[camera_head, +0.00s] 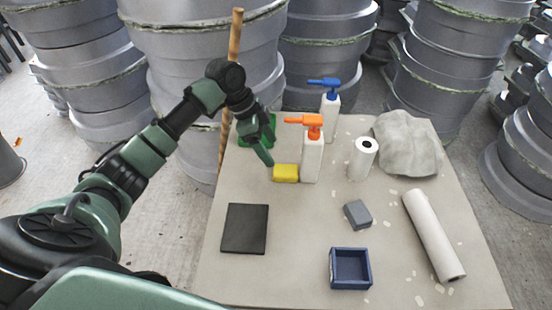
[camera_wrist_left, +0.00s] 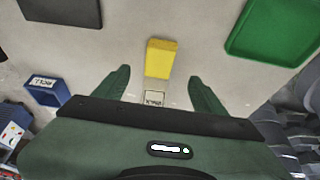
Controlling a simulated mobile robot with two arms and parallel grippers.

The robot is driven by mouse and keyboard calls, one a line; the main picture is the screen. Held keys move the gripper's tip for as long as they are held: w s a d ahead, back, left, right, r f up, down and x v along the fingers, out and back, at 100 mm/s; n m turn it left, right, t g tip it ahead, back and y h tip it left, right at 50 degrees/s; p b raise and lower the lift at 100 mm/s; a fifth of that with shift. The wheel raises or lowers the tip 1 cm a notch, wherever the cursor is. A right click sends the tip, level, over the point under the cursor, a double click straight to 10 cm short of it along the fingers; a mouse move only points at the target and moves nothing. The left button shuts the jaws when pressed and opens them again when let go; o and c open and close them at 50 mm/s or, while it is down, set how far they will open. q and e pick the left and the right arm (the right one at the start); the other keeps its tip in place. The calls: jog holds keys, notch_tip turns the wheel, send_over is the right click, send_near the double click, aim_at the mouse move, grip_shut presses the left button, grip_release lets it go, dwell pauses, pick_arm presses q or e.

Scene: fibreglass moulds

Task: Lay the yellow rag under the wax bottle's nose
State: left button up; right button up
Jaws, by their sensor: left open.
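The yellow rag (camera_head: 286,173) is a small folded block lying flat on the table, left of the foot of a white bottle with an orange pump (camera_head: 312,155). That bottle's orange nose points left, above the rag. A second white bottle with a blue pump (camera_head: 331,108) stands behind. I cannot read which bottle is the wax. My left gripper (camera_head: 267,144) is open and empty, a little left of and above the rag. In the left wrist view the rag (camera_wrist_left: 160,58) shows ahead, between the lines of the two fingers. My right gripper is out of view.
A green tray (camera_wrist_left: 268,35) lies beside the left gripper. A black mat (camera_head: 245,228), blue open box (camera_head: 336,269), grey block (camera_head: 357,213), white rolls (camera_head: 432,235) and a crumpled grey cloth (camera_head: 408,143) are on the table (camera_head: 300,225). A wooden pole (camera_head: 234,45) stands at the left edge.

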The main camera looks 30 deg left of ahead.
pick_arm(q)
jog(key=v, duration=0.3)
jog(key=shift+r, duration=0.25)
